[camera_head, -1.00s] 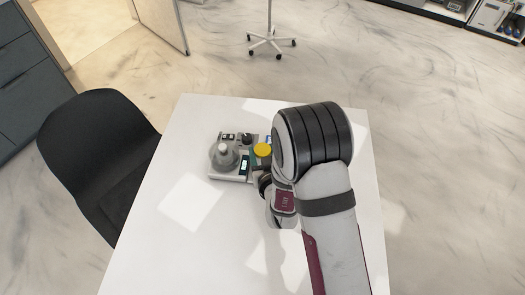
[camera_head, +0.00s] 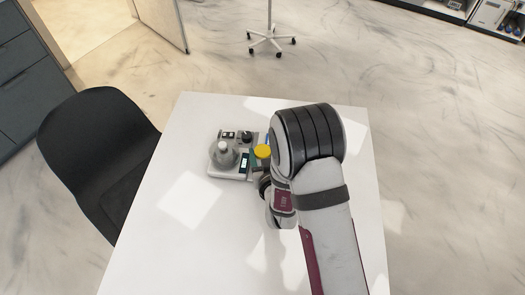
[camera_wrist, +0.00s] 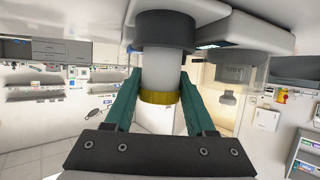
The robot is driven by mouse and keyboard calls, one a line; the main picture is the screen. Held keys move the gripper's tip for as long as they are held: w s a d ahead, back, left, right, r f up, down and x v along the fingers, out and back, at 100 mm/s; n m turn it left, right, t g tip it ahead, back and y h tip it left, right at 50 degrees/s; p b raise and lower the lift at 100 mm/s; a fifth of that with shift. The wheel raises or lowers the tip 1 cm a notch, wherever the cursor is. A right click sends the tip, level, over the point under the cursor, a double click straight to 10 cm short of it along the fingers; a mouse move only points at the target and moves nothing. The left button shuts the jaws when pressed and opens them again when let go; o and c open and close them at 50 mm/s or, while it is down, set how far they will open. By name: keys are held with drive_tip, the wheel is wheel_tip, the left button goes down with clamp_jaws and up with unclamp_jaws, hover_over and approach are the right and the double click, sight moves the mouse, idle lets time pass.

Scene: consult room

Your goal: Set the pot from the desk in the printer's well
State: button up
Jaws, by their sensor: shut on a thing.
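The pot shows its yellow lid (camera_head: 262,151) in the head view, at the right side of the grey-white device that appears to be the printer (camera_head: 217,172) on the desk (camera_head: 185,205). In the wrist view, where the scene appears upside down, the pot's pale cylindrical body (camera_wrist: 163,72) stands between my gripper's green fingers (camera_wrist: 155,97). My gripper is shut on the pot near its yellow lid. A wide dark round part (camera_wrist: 165,32) is at the pot's far end. I cannot tell whether it is the pot's base or the well. My arm hides part of the device's right side.
A grey rounded vessel with a pale top (camera_head: 223,155) stands on the left of the device, close to the pot. A black chair (camera_head: 98,150) is at the desk's left edge. The front and left of the desktop are clear.

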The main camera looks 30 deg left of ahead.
drive_tip(key=shift+f, duration=0.15)
drive_tip(key=shift+f, duration=0.2)
idle(0.3)
drive_tip(key=shift+f, duration=0.15)
drive_tip(key=shift+f, duration=0.25)
idle(0.5)
drive_tip(key=o, duration=1.6)
drive_tip(key=shift+c, duration=0.2)
drive_tip(key=shift+r, duration=3.5)
